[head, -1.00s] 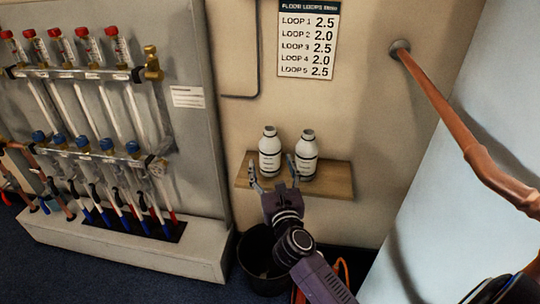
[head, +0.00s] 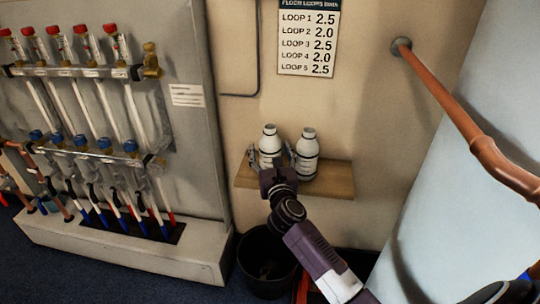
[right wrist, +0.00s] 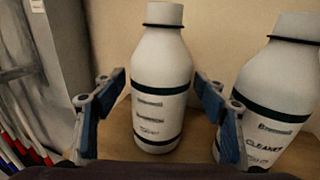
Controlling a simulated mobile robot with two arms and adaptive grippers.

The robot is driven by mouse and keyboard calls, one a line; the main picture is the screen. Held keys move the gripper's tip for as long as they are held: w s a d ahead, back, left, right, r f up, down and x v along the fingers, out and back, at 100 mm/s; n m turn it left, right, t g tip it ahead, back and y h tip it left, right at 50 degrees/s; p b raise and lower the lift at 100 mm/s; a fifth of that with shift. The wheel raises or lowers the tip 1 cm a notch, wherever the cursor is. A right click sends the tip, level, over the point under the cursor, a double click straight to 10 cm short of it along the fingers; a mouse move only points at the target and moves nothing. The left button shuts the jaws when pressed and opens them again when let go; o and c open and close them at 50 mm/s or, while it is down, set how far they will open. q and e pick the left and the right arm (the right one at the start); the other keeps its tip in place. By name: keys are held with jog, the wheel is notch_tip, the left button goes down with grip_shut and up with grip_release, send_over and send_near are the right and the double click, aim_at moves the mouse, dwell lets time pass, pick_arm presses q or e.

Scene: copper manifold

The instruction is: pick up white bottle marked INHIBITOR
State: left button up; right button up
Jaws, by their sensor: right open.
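Two white bottles with dark bands stand upright on a small wooden shelf (head: 338,181). The left bottle (head: 269,142) is in the middle of the right wrist view (right wrist: 161,75); its label is too blurred to read for sure. The right bottle (head: 307,150) has a label starting "CLEANE" in the right wrist view (right wrist: 268,105). My right gripper (head: 271,160) is open, with its fingers on either side of the left bottle. The right finger is in the gap between the bottles. Contact with the left bottle cannot be told. My left gripper is not in view.
A manifold (head: 80,150) with red and blue caps and pipes is mounted at the left. A loop chart (head: 308,38) hangs above the shelf. A copper pipe (head: 450,110) slants across the right. A black bucket (head: 262,282) stands below the shelf.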

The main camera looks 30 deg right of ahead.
jog(key=c, duration=1.2)
jog(key=shift+c, duration=0.9)
jog(key=shift+r, duration=0.2)
